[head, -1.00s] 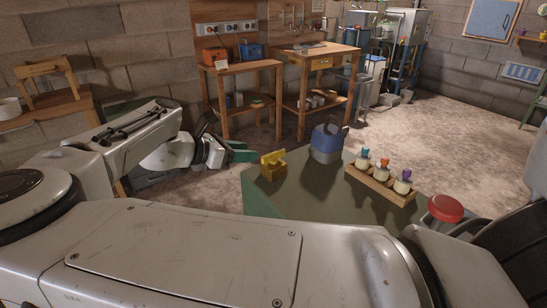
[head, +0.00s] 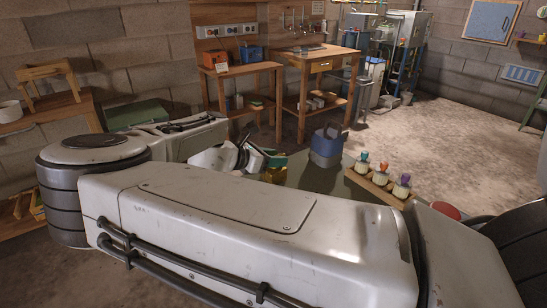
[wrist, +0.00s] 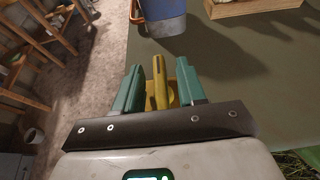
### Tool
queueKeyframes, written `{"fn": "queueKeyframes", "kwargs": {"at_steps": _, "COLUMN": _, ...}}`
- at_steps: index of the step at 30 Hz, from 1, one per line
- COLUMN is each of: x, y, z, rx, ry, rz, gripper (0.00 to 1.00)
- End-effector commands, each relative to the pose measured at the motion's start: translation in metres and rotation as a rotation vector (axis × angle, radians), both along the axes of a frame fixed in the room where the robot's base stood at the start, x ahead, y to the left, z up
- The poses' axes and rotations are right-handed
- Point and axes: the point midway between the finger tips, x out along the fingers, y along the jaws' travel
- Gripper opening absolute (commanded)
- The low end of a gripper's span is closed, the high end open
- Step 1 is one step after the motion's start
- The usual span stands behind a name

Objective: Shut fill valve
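A yellow fitting with an upright lever-like part, which I take to be the fill valve (head: 275,175), sits on the green-topped table at its near left. In the head view my gripper and arm hide most of it. In the wrist view the yellow lever (wrist: 160,82) stands between the two green fingers of my gripper (wrist: 158,88). The fingers are apart, with a gap visible on each side of the lever. In the head view my gripper (head: 272,159) is at the fitting. I cannot tell whether the valve is open or shut.
A blue jug (head: 327,147) stands just beyond the fitting. A wooden rack (head: 372,188) with three coloured-stopper bottles is to its right. The green tabletop (wrist: 235,65) is bare to the right of my gripper. Wooden benches (head: 320,60) stand against the back wall.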

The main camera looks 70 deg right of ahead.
Motion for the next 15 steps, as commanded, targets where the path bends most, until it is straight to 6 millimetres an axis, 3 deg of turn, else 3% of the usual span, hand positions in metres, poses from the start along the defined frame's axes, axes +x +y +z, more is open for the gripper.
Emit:
{"fn": "queueKeyframes", "kwargs": {"at_steps": 3, "x": 0.0000, "y": 0.0001, "z": 0.0000, "rx": 0.000, "ry": 0.000, "rz": 0.000, "gripper": 0.38}}
{"fn": "queueKeyframes", "kwargs": {"at_steps": 15, "x": 0.0000, "y": 0.0001, "z": 0.0004, "rx": -0.001, "ry": 0.001, "rz": 0.000, "gripper": 0.00}}
